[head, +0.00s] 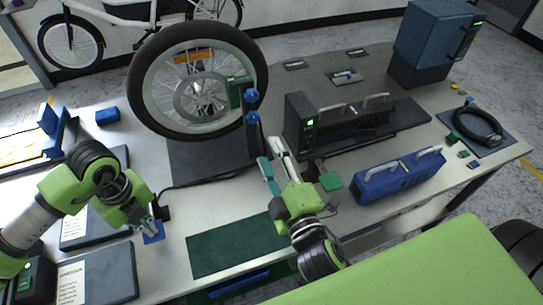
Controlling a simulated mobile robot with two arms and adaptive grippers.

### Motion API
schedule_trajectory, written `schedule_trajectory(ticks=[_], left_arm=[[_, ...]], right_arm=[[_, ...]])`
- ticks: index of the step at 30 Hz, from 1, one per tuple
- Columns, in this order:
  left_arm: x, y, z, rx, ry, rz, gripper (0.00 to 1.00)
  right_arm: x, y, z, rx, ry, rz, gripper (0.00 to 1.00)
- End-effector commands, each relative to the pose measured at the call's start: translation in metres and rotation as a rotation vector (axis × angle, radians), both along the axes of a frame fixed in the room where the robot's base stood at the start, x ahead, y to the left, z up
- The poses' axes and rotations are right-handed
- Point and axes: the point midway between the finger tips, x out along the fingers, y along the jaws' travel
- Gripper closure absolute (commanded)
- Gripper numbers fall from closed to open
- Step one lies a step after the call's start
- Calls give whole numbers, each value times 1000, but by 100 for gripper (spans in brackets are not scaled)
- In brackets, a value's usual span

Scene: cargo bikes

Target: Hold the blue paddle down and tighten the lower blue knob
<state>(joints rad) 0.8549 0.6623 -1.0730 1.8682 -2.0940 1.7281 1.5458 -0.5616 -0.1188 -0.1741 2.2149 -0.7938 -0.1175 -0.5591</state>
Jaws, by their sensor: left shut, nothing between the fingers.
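The lower blue knob (253,117) is on the dark upright post beside the bike wheel, just below an upper blue knob (252,95). A flat blue piece (155,238), which looks like the paddle, lies low at the table's left middle. My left gripper (152,224) is shut and empty, with its tips over or against this blue piece; contact cannot be told. My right gripper (271,152) points up toward the post, below and right of the lower knob and apart from it. Its fingers look spread, with nothing between them.
The wheel (142,89) stands upright behind the post. A black unit (298,124) and a blue case (397,178) with handles are on the right. A green mat (232,243) lies in front. A dark cable (205,181) crosses the table between my arms.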

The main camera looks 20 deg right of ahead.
Motion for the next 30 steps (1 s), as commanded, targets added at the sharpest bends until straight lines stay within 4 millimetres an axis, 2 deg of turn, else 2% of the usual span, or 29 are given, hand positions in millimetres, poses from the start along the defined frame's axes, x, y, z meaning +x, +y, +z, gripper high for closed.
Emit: schedule_trajectory(ticks=[14,30], left_arm=[[0,0,3,1,2,0,100],[0,0,46,1,-1,0,100]], right_arm=[[-2,0,2,-1,0,0,60],[-1,0,29,-1,0,0,60]])
